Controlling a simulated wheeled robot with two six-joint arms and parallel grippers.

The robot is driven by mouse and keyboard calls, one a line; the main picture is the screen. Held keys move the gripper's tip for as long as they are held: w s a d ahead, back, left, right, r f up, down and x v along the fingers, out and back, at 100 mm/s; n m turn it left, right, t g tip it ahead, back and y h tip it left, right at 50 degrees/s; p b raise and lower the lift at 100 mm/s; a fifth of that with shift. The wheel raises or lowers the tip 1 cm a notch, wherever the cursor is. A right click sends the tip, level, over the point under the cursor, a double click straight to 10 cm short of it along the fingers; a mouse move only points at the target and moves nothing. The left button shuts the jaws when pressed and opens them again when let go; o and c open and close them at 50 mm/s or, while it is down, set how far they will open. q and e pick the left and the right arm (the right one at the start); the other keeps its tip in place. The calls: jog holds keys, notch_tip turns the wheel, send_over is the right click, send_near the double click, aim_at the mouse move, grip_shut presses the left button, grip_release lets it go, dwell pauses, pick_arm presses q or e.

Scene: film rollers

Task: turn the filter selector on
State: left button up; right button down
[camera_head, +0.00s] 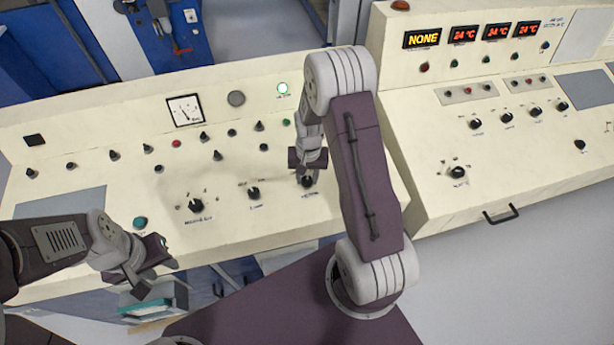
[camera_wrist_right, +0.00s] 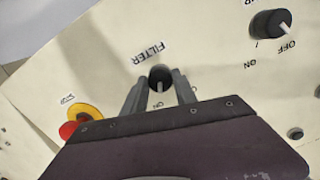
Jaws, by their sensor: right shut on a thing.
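The filter selector is a black round knob with a white pointer mark, seen in the right wrist view (camera_wrist_right: 160,75) beside the printed word FILTER. Its mark points down in that view, toward a partly hidden ON label. In the head view the knob (camera_head: 307,182) is at the lower right of the left console. My right gripper (camera_wrist_right: 160,95) is shut on the knob, with one finger on each side; it also shows in the head view (camera_head: 306,172). My left gripper (camera_head: 155,275) hangs over the console's front edge at lower left, away from the knob; its finger opening is unclear.
Another selector (camera_wrist_right: 270,23) with OFF and ON labels and a red button on a yellow ring (camera_wrist_right: 72,128) flank the filter knob in the wrist view. The left console (camera_head: 100,175) carries several more knobs and a dial meter (camera_head: 184,110). A second console (camera_head: 440,190) adjoins on the right.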

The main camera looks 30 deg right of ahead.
aim_at(308, 180)
jog(key=shift+m, duration=0.4)
jog(key=c, duration=1)
grip_release()
jog(key=shift+r, duration=0.15)
notch_tip(308, 180, up, 9)
jog(key=shift+s+b, duration=0.15)
jog(key=shift+b, duration=0.2)
